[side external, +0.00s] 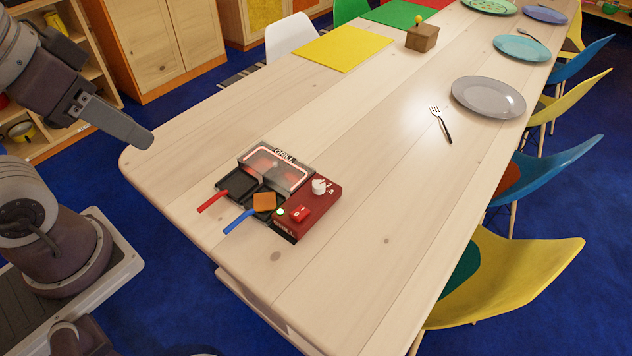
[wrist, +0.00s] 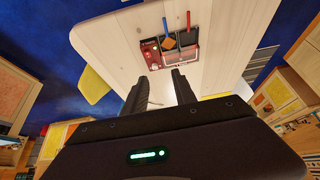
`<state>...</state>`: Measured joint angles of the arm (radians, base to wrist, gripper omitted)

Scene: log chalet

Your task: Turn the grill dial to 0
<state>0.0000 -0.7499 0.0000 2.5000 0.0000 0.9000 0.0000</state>
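The small grill (side external: 275,168) stands on the near end of the wooden table, with its top glowing reddish. Its red control panel (side external: 318,205) carries a white dial (side external: 319,186) with small numbers beside it; I cannot tell which number it points to. A red switch (side external: 299,213) and a small lit indicator (side external: 280,211) are on the same panel. My gripper (side external: 146,139) is left of the grill, above and apart from it. In the wrist view my gripper (wrist: 158,78) has its fingers spread with nothing between them, and the grill (wrist: 182,59) lies beyond them.
A red-handled pan (side external: 213,201) and a blue-handled pan (side external: 239,220) with an orange-brown square on it stick out of the grill's front. A fork (side external: 440,124), a grey plate (side external: 488,97) and a wooden box (side external: 422,38) are farther back. The table around the grill is clear.

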